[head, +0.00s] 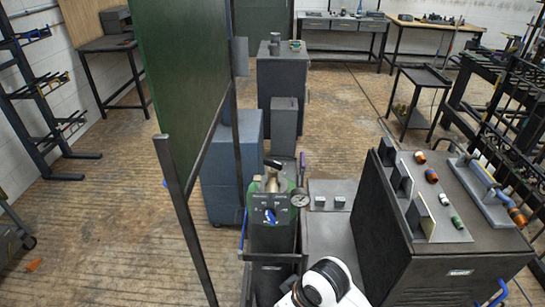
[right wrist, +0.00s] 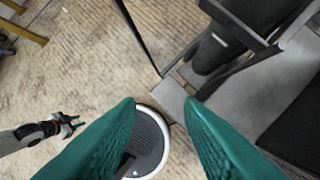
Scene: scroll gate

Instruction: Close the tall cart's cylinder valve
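The cart (head: 270,257) stands at the lower middle of the head view and carries a green gas cylinder (head: 268,235). The valve (head: 272,176) is on top, with a dark handle above a brassy body. A round gauge (head: 299,198) sits to its right. Whether the valve is open cannot be told. In the right wrist view my right gripper (right wrist: 162,103) has its teal fingers apart and empty, over the floor beside the cart's lower frame (right wrist: 171,95). My left gripper (right wrist: 75,124) shows small at the left, fingers apart, away from the cart.
A green screen on a dark frame (head: 185,80) stands just left of the cart. A blue-grey cabinet (head: 228,165) is behind. Open floor (head: 110,225) lies left.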

